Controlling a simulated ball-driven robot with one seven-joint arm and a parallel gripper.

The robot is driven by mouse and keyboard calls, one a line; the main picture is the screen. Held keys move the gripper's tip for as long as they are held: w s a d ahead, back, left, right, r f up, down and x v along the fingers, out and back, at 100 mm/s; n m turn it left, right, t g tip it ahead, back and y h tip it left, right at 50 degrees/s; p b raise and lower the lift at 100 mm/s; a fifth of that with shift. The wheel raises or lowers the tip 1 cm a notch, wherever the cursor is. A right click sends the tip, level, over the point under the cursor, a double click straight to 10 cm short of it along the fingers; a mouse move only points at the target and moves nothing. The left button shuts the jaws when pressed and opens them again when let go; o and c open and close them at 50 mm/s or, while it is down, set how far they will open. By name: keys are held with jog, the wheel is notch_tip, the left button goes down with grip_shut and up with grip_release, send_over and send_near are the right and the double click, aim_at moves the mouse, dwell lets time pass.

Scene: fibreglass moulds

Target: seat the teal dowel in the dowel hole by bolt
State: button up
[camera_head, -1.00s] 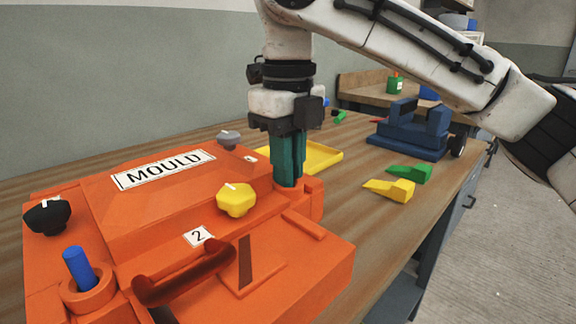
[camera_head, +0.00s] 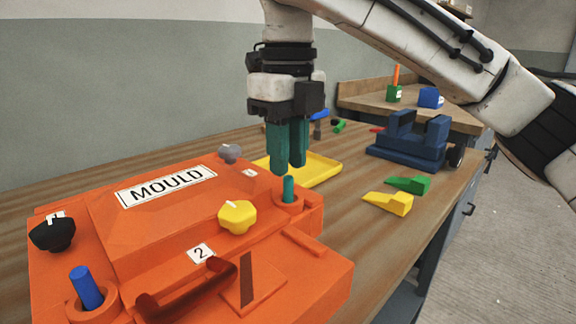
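The teal dowel (camera_head: 288,187) stands upright in the round orange boss (camera_head: 289,206) at the right corner of the orange mould (camera_head: 160,222). Its upper part shows above the boss rim; its lower end is hidden inside. My gripper (camera_head: 289,168) hangs just above the dowel, pointing down. Its two teal fingers are apart with nothing seen between them. A blue dowel (camera_head: 86,287) stands in another boss (camera_head: 92,306) at the mould's front left.
Yellow (camera_head: 237,216), black (camera_head: 53,234) and grey (camera_head: 230,153) knobs and a handle (camera_head: 188,292) rise from the mould. Behind my gripper lies a yellow tray (camera_head: 318,172). Yellow (camera_head: 388,203) and green wedges (camera_head: 408,184) and a blue vise (camera_head: 408,142) are to the right.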

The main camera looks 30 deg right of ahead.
notch_tip(320, 180, up, 8)
jog(key=p, duration=0.2)
jog(key=shift+p, duration=0.35)
